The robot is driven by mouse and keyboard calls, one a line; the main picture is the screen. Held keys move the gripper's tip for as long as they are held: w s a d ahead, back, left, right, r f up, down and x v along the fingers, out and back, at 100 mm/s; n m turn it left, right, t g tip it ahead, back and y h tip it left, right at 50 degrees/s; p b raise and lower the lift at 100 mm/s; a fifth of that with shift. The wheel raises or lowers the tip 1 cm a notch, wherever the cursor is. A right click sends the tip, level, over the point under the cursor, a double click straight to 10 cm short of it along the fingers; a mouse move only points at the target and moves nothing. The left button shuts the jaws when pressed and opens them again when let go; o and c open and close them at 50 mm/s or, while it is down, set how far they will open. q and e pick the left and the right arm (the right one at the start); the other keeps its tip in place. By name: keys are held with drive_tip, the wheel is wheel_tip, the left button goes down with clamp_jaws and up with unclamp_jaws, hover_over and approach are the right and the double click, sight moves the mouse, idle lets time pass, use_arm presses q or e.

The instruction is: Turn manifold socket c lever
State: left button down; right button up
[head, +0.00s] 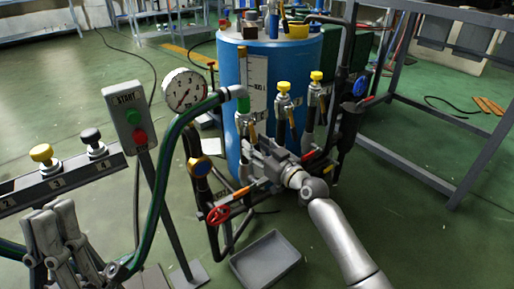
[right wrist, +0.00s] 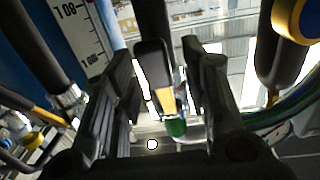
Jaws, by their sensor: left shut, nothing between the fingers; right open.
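The manifold stands in front of the blue tank (head: 236,135) in the head view. It carries upright sockets: one with a green collar (head: 243,103) and hose at left, and two with yellow caps (head: 284,87). I cannot read which is socket c. My right gripper (head: 260,153) is open at the manifold, near the green-collared socket. In the right wrist view, a dark lever with a yellow stripe (right wrist: 168,98) shows between its spread fingers; contact cannot be told. My left gripper (head: 57,235) is shut and empty at lower left, away from the manifold.
A pressure gauge (head: 184,89), a START button box (head: 130,117) on a post and a green hose (head: 165,160) stand left of the manifold. A red valve wheel (head: 218,214) and a grey tray (head: 266,259) are below. A metal frame (head: 425,180) stands right.

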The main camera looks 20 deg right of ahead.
clamp_jaws()
idle(0.3)
